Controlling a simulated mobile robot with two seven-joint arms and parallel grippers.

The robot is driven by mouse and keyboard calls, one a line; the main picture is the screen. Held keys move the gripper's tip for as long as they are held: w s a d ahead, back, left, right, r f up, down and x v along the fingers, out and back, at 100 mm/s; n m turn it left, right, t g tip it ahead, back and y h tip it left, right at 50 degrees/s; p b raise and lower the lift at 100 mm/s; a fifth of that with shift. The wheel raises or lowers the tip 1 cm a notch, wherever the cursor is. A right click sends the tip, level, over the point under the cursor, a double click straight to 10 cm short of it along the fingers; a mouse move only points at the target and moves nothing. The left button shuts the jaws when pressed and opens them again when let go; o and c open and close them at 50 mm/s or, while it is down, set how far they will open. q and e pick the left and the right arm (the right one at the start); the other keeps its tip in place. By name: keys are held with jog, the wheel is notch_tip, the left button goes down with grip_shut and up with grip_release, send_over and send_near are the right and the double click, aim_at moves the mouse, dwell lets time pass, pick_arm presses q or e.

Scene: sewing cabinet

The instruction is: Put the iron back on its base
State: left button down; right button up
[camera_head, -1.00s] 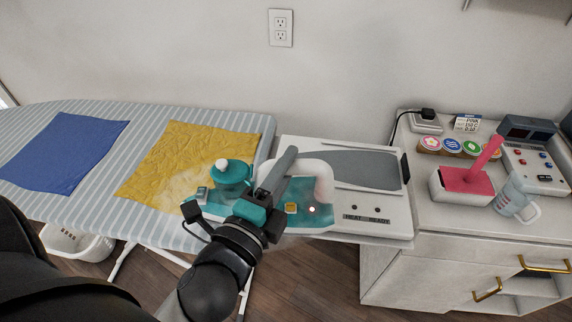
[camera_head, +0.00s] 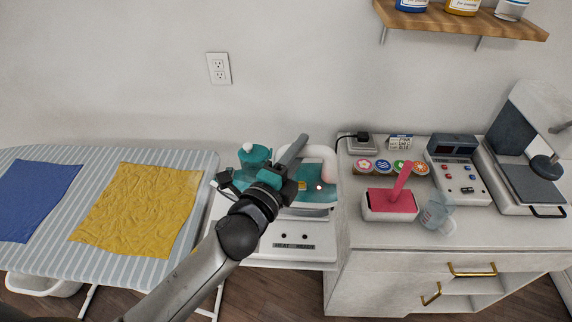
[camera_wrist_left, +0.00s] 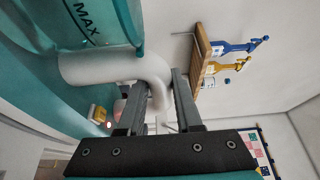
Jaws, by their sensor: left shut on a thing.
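The iron (camera_head: 314,198) is teal with a white handle and a teal water tank (camera_head: 252,157). It is over the white base (camera_head: 295,251), which has HEAT and READY marks on its front. The iron and my arm hide the base's grey plate, and I cannot tell whether the iron touches it. My left gripper (camera_head: 290,155) is shut on the iron's handle. In the left wrist view its fingers (camera_wrist_left: 157,95) are on either side of the curved pale handle (camera_wrist_left: 115,65). My right gripper is not in view.
The striped ironing board (camera_head: 190,172) with yellow cloth (camera_head: 142,205) and blue cloth (camera_head: 32,195) is on the left. The cabinet (camera_head: 370,250) on the right holds a pink-handled thing in a white box (camera_head: 390,205), a clear cup (camera_head: 437,212) and a control box (camera_head: 455,160). A shelf (camera_head: 480,25) hangs above.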

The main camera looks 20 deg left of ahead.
pick_arm(q)
jog(key=w+a+r+p, duration=0.1)
jog(key=w+r+p, duration=0.15)
jog(key=w, duration=0.25)
notch_tip(320, 180, down, 9)
jog(key=b, duration=1)
jog(key=shift+s+a+r, duration=0.1)
jog(key=shift+a, duration=0.05)
jog(key=shift+f+b, duration=0.5)
jog(key=shift+f, duration=0.05)
jog(key=shift+f+b, duration=0.55)
jog(key=shift+f, duration=0.15)
jog(key=c, duration=0.6)
grip_release()
jog(key=shift+f, duration=0.15)
jog(key=shift+o, duration=0.5)
jog(key=shift+s+f, duration=0.1)
jog(key=shift+f, duration=0.25)
jog(key=s+a, duration=0.2)
jog(key=s, duration=1.3)
jog(key=shift+a+r+b, duration=0.3)
jog(key=shift+r+b, duration=0.05)
